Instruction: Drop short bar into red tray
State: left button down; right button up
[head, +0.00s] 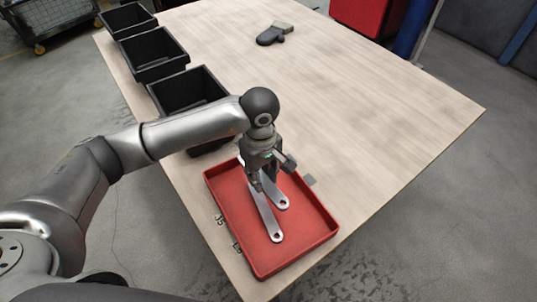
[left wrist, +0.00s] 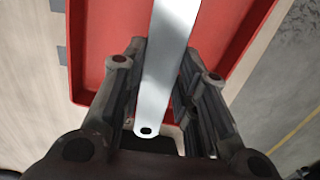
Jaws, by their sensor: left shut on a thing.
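The red tray (head: 320,231) lies at the near end of the table; it also shows in the left wrist view (left wrist: 92,55). In the head view two such bars show at the gripper, one reaching nearer the front (head: 268,222) and one ending farther back (head: 281,201). The gripper partly hides both, and I cannot tell which one it grips.
A dark mitt-like item (head: 270,37) lies at the back. Small grey pieces (head: 309,180) sit by the tray's sides. The table's middle and right (head: 380,120) are clear.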

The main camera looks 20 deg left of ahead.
aim_at(262, 180)
pick_arm(q)
jog(key=shift+w+f, duration=0.15)
jog(key=shift+w, duration=0.1)
jog(key=f+b, duration=0.1)
jog(key=f, duration=0.1)
jog(key=f+b, duration=0.1)
jog(key=shift+s+f, duration=0.35)
jog(key=shift+s, duration=0.05)
jog(key=shift+w+f, duration=0.1)
jog(key=shift+f, duration=0.75)
jog(key=c, duration=1.3)
grip_release()
jog(key=shift+o, duration=1.2)
notch_tip(262, 180, up, 12)
pick_arm(e)
jog(key=s+f, duration=0.2)
jog(key=shift+a+f, duration=0.1)
jog(key=shift+f, duration=0.2)
